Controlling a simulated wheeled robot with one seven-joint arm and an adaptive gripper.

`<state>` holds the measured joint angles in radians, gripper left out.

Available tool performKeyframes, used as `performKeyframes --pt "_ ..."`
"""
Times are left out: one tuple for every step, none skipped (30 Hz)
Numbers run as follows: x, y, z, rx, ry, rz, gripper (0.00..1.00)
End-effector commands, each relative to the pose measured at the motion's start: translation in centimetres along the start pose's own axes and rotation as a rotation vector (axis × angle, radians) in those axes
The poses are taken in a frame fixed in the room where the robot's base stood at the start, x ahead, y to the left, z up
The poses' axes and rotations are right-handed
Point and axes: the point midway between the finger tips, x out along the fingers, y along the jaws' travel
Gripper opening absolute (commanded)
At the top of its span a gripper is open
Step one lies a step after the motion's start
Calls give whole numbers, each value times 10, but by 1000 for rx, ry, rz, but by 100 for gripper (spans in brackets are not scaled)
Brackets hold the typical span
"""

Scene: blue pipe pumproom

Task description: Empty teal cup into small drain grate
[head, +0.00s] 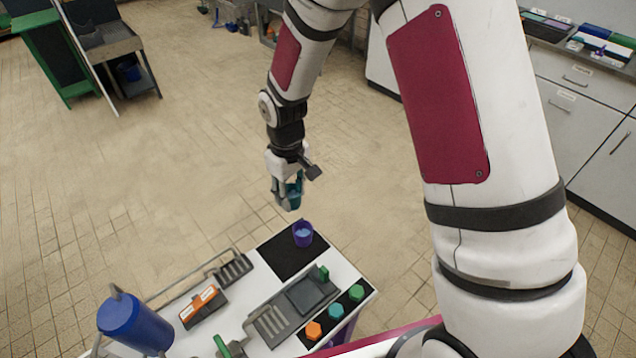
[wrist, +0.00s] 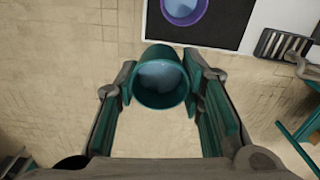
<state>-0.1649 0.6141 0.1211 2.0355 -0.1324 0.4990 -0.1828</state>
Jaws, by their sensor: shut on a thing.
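My gripper (head: 291,187) is shut on the teal cup (wrist: 160,98), which sits between its two fingers in the wrist view. The cup has pale blue contents, seen through its open mouth. In the head view the cup (head: 293,193) is held in the air beyond the table's far edge, partly hidden by the fingers. A small dark slotted grate (head: 235,269) lies on the table, left of a black mat. A slotted piece in the wrist view (wrist: 284,45) looks like the same grate. I cannot tell for sure that it is the drain grate.
A purple cup (head: 303,235) with blue contents stands on the black mat (head: 285,262). The white table also bears an orange-and-grey block (head: 203,304), a blue cylinder (head: 135,325), a grey slotted tray (head: 308,292) and coloured buttons (head: 335,310).

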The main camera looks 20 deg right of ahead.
Motion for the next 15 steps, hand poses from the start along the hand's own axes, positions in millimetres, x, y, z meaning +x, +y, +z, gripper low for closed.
performKeyframes --pt "-12 -26 2 -84 -2 -1 8" --pt "-16 -38 1 -131 -2 -1 8" --pt "-20 -54 0 -194 -2 -1 8" --pt "-22 -66 0 -241 -3 -1 8" --pt "-25 -78 0 -289 -3 -1 8" --pt "-30 -95 1 -352 -2 -1 8" --pt "-32 -108 2 -399 -3 -1 8" --pt "-35 -121 4 -446 -4 -2 8" --pt "-39 -139 5 -509 -3 -1 8" --pt "-42 -152 7 -556 -3 -1 8" --pt "-44 -165 10 -602 -5 -1 8" --pt "-47 -182 13 -660 -5 -1 8" --pt "-49 -194 16 -702 -4 0 8" --pt "-51 -205 18 -741 -5 1 8" --pt "-53 -218 22 -789 -6 1 8"
